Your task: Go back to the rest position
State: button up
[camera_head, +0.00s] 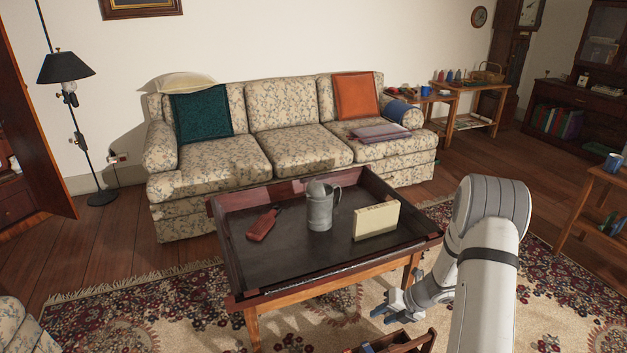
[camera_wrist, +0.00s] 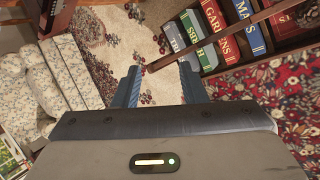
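Patterned rug and a wooden bar show beyond and between the fingers.
A sofa (camera_head: 270,151) stands behind.

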jog(key=s+a+r+n+h+p, duration=0.1)
jog(key=s+a+r+n+p, duration=0.15)
jog(key=r+n, duration=0.55)
jog(key=s+a+r+n+g+p, duration=0.1)
jog(key=s+a+r+n+p, duration=0.2)
jog(key=r, duration=0.8)
jog(key=s+a+r+n+h+p, duration=0.1)
jog(key=s+r+n+p, duration=0.15)
jog(key=r+n, duration=0.6)
jog(key=s+r+n+t+h+p, duration=0.1)
jog(key=s+r+n+h+p, duration=0.3)
jog(key=s+r+n, duration=1.4)
notch_tip(320, 180, up, 3)
jog(key=p, duration=0.3)
jog(key=shift+d+h, duration=0.3)
jog(key=shift+d, duration=0.05)
